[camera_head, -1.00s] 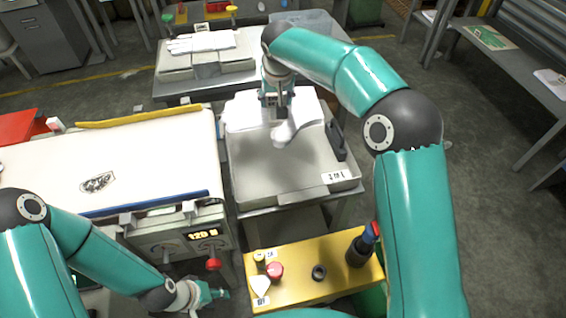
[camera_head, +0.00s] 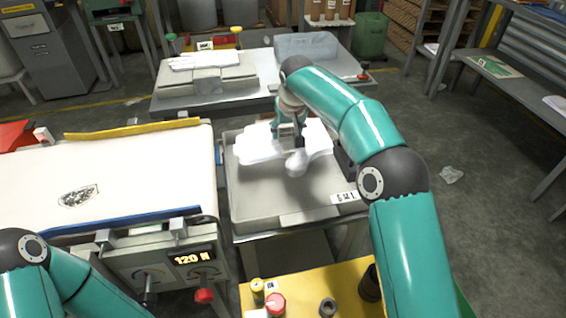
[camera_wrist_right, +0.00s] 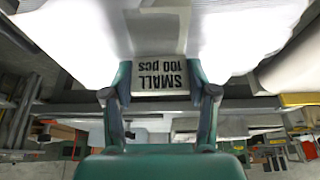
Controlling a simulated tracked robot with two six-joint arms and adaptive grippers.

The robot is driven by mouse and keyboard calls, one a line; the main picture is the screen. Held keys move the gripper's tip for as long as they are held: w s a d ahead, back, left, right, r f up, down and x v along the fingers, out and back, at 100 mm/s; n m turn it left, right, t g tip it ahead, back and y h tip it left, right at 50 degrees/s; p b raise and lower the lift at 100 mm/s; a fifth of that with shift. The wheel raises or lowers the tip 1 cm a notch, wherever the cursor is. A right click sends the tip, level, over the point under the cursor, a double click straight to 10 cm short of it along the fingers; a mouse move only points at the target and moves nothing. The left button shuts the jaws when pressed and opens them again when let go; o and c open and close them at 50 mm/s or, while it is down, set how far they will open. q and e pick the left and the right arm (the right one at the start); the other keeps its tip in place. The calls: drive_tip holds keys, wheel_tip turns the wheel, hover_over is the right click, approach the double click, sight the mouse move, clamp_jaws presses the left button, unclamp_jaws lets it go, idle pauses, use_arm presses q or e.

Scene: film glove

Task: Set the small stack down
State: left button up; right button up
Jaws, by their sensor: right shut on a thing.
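The small stack is a pile of white film gloves (camera_head: 258,148) with a paper band. In the right wrist view the band (camera_wrist_right: 160,75) reads "SMALL 100 pcs", upside down. My right gripper (camera_head: 291,138) is shut on the stack at the band, and the wrist view shows its two fingers (camera_wrist_right: 160,95) either side of it. The stack is over the back part of a grey tray (camera_head: 275,200), its ends drooping. I cannot tell whether it touches the tray floor. My left gripper is out of view; only its arm shows at lower left.
A white-topped machine (camera_head: 140,165) with a "120" display stands left of the tray. A yellow panel (camera_head: 345,290) with knobs is in front. A dark block (camera_head: 343,163) sits at the tray's right. Another white stack (camera_head: 205,61) lies on the back table.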

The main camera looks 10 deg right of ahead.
sight(291, 151)
use_arm(q)
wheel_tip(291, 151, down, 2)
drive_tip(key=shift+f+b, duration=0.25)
drive_tip(key=shift+b, duration=0.6)
use_arm(e)
wheel_tip(291, 151, down, 8)
drive_tip(key=shift+f, duration=0.25)
drive_tip(key=shift+f, duration=0.1)
drive_tip(key=o, duration=1.2)
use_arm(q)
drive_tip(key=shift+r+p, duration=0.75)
use_arm(e)
drive_tip(key=v, duration=1.2)
